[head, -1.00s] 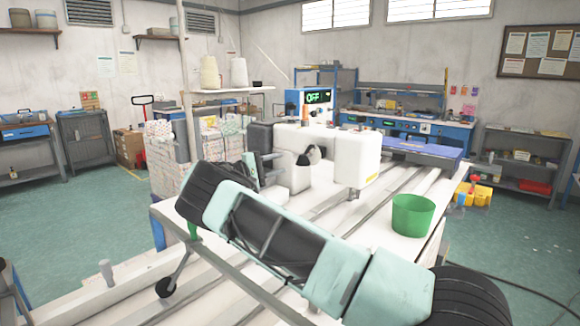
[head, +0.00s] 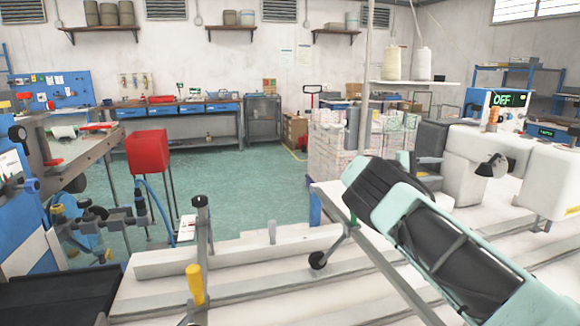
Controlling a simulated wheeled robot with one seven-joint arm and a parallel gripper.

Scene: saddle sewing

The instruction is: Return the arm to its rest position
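My arm (head: 445,245), in mint green and black, reaches in from the lower right across the white table (head: 345,285). My gripper is not visible, so I cannot tell its state or whether it holds anything. The white sewing machine (head: 540,170) stands behind the arm at the right, partly cut off by the frame edge. Its blue control box (head: 498,108) reads OFF. In the picture, the black upper end of my arm overlaps the area just left of the machine. I cannot tell how far apart they are.
A yellow-handled tool (head: 195,285) and an upright post (head: 203,230) are at the table's left. A red box on legs (head: 148,153) stands on the floor beyond. Green floor (head: 245,195) is open in the middle.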

